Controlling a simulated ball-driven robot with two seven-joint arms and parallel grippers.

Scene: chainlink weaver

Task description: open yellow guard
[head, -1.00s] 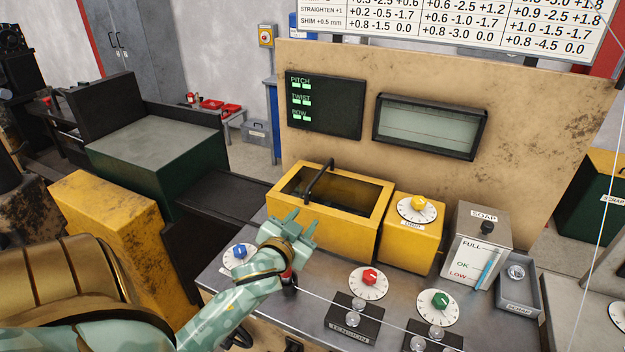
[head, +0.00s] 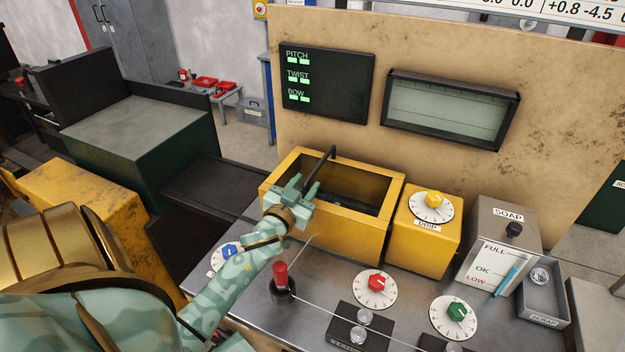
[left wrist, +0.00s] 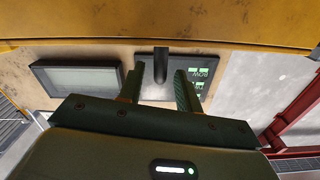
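The yellow guard (head: 355,222) is a box-like yellow frame with a dark window, on the bench below the display panel. Its black bar handle (head: 318,170) stands up at the window's left side. My left gripper (head: 300,187) is at the guard's front left, beside the handle. In the left wrist view the fingers (left wrist: 160,88) are spread apart, with the dark handle (left wrist: 160,65) showing between them; contact is not visible. The guard's yellow edge (left wrist: 160,27) crosses the top of that view. My right gripper is not in view.
A yellow drip box (head: 428,240) stands right of the guard, then a soap box (head: 487,240) and a scrap tray (head: 545,300). A red-topped lever (head: 281,275), a red dial (head: 376,288) and a green dial (head: 456,312) are in front. A thin wire crosses the bench.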

